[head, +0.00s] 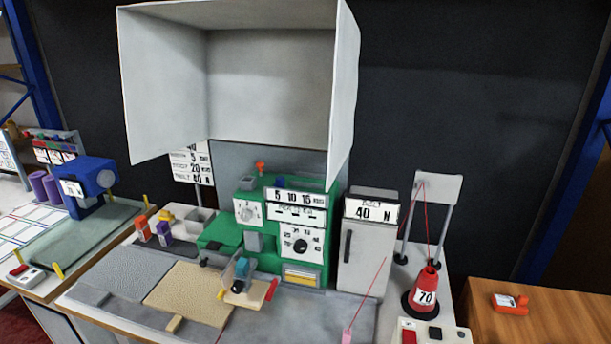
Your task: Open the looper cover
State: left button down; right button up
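A green binding machine (262,222) stands on the grey-topped table in the middle. Its front carries white plates with a 5 10 15 scale, two dials and a small yellow-labelled panel (303,276) low on the right. A low green part (220,232) extends to the left. Neither of my grippers is in view.
A large pale hood (270,85) hangs above the machine. A grey cabinet marked 40 N (364,245) stands close on the right, then a red cone marked 70 (424,294). A beige rug piece (192,290) lies in front; a blue machine (88,187) stands left.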

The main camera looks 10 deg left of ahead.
aim_at(223, 230)
jog(key=j, duration=0.75)
jog(key=k+j+u, duration=0.15)
jog(key=j, duration=0.55)
